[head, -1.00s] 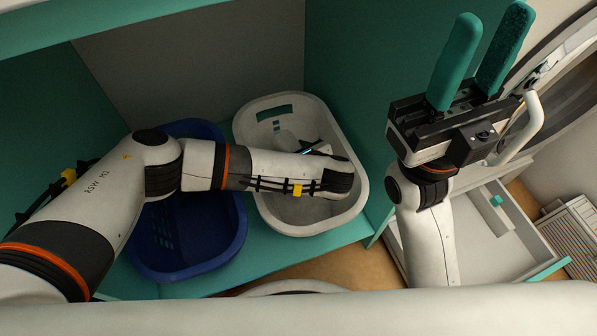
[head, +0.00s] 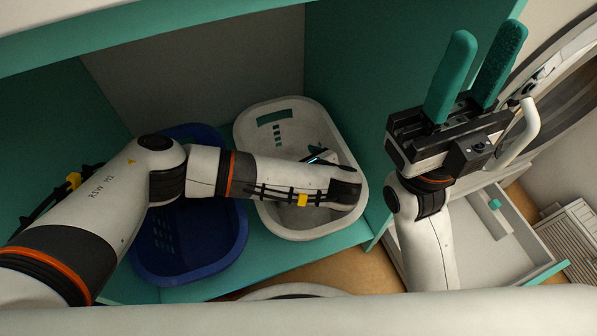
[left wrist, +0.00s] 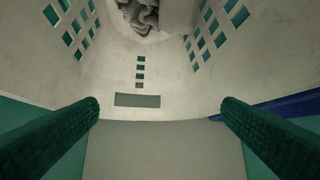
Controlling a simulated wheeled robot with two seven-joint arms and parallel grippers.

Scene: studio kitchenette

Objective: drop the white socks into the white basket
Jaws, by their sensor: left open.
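The white basket (head: 352,226) stands on the teal shelf, and its slotted inside wall (left wrist: 190,85) fills much of the left wrist view. My left gripper (left wrist: 160,108) is open, its two green fingers wide apart with nothing between them. In the head view my left forearm lies across the basket and hides that gripper. A crumpled grey-white cloth (left wrist: 143,14) lies in the basket at the top of the left wrist view, beside a smooth pale shape (left wrist: 179,14). I cannot tell which of these is the white socks. My right gripper (head: 488,42) points up, fingers apart and empty.
A blue basket (head: 200,262) stands directly left of the white one, partly under my left arm. Teal walls enclose the shelf at left and right. At right are an open drawer (head: 505,240) and a round appliance door (head: 565,85).

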